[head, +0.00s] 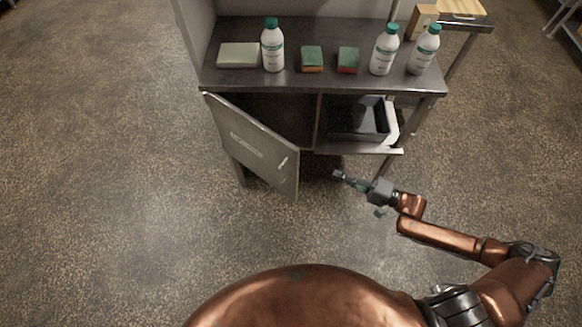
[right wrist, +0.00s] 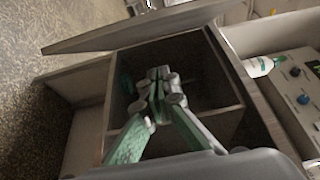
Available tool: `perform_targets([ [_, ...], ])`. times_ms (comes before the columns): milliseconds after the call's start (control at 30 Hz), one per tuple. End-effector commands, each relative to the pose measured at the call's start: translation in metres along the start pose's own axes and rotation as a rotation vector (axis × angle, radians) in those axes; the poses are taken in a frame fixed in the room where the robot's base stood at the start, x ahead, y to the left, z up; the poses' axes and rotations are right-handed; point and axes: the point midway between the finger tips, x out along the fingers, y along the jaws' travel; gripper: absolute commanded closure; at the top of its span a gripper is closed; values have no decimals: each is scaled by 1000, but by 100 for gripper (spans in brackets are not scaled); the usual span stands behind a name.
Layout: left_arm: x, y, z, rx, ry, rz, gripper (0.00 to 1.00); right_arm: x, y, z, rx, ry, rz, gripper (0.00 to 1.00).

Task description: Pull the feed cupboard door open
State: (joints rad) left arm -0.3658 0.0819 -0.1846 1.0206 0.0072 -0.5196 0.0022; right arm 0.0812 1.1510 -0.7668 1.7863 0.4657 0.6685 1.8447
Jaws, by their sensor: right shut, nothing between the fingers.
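The feed cupboard door (head: 252,143) is a grey metal panel under the left half of the steel counter. It stands swung open, hinged at its left edge, with a small handle (head: 283,163) near its free right edge. The door also shows across the top of the right wrist view (right wrist: 130,27). My right gripper (head: 338,174) is to the right of the door's free edge, apart from it, in front of the cupboard. In the right wrist view its fingers (right wrist: 157,78) are shut with nothing between them, in front of the dark cupboard opening. My left gripper is not in view.
The steel counter (head: 225,75) carries several white bottles with green caps, two sponges and a pale folded cloth (head: 238,55). A dark tray (head: 358,119) lies on the open shelf right of the cupboard. A side table (head: 462,20) stands at the back right. The floor in front is clear.

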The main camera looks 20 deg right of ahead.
Motion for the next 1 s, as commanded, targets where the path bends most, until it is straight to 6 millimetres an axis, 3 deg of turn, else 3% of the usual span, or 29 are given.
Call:
perform_targets([
  [167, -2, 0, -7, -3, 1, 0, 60, 22, -1, 0, 13, -16, -4, 100],
  [600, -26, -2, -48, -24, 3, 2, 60, 112, 1, 4, 11, -22, -3, 100],
  [800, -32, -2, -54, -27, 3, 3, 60, 115, 1, 31, 13, -19, 0, 100],
  [1000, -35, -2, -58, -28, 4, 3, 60, 116, 0, 41, 10, -16, 1, 100],
])
